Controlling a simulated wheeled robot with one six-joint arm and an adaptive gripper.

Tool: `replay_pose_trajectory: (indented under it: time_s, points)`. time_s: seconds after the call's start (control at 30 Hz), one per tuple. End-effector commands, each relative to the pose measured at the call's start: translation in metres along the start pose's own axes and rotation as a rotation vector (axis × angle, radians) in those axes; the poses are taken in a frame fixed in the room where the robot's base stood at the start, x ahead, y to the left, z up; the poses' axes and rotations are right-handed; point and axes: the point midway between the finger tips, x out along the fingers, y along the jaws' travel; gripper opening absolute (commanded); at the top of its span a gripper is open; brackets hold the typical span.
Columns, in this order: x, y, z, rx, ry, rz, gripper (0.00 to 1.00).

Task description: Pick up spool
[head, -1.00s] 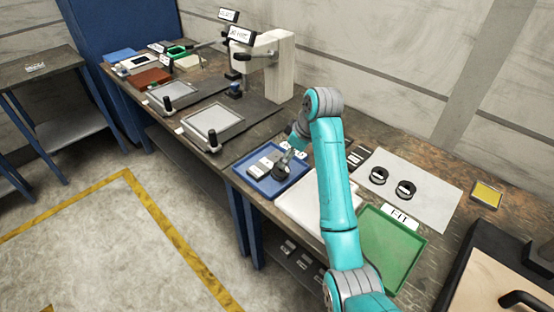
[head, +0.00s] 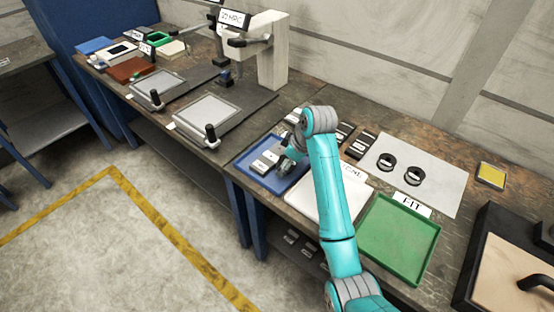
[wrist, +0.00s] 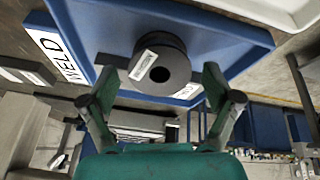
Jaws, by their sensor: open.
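A black spool (wrist: 160,66) with a round centre hole and a white label lies in the blue tray (wrist: 235,45), which carries a WELD label, in the wrist view. My gripper (wrist: 158,98) is open and empty, with one finger to each side below the spool in that picture. The fingers do not touch it. In the head view my gripper (head: 287,164) is low over the blue tray (head: 291,185), and the spool is hidden or too unclear to pick out there.
A white tray (head: 303,202) and a green tray (head: 395,244) stand to the right. Two black rings (head: 387,161) lie on a white sheet (head: 440,185).

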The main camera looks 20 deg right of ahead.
Motion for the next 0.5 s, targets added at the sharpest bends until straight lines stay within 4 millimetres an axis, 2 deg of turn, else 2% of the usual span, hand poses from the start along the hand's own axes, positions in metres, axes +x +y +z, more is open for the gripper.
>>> replay_pose_trajectory:
  time_s: [0.07, 0.27, 0.37, 0.5]
  points:
    - [0.0035, -0.0012, 0.0056, 0.001, -0.001, 0.000, 0.89]
    - [0.0038, -0.0011, 0.0058, 0.000, 0.000, 0.001, 0.89]
    - [0.0038, -0.0011, 0.0058, 0.000, 0.000, 0.000, 0.66]
    - [0.0038, -0.0011, 0.0057, 0.001, 0.000, 0.000, 0.31]
